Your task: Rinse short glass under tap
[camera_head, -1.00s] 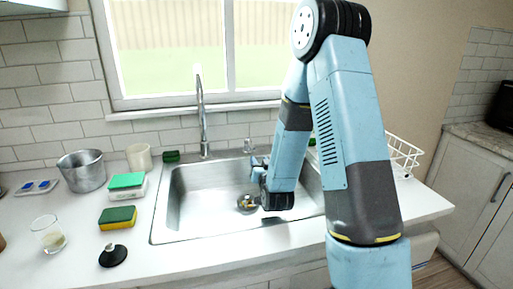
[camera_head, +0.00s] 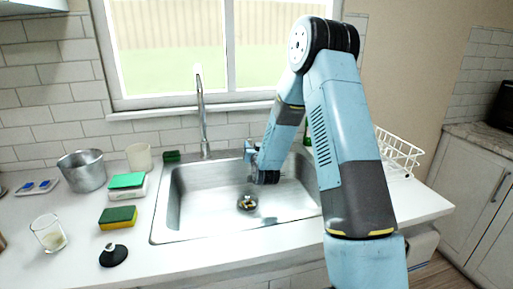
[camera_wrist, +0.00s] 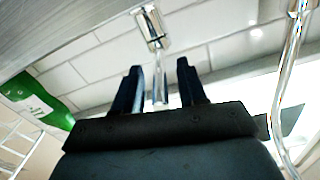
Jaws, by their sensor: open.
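The short glass (camera_head: 48,234) stands upright on the counter at the left front, with a yellowish patch low in it. The chrome tap (camera_head: 202,115) rises behind the sink (camera_head: 190,205); its curved spout (camera_wrist: 287,90) shows at the right of the wrist view. My gripper (camera_head: 250,152) is open and empty at the sink's back edge, right of the tap. In the wrist view, a chrome lever (camera_wrist: 150,28) hangs with its thin end between my two fingers (camera_wrist: 158,75). I cannot tell whether they touch it. In the head view my gripper mostly hides the lever.
A metal pot (camera_head: 82,171), a beige cup (camera_head: 139,157), sponges (camera_head: 118,217) and a black stopper (camera_head: 113,255) stand left of the sink. A white dish rack (camera_head: 398,150) and a green bottle (camera_wrist: 35,100) are at the right.

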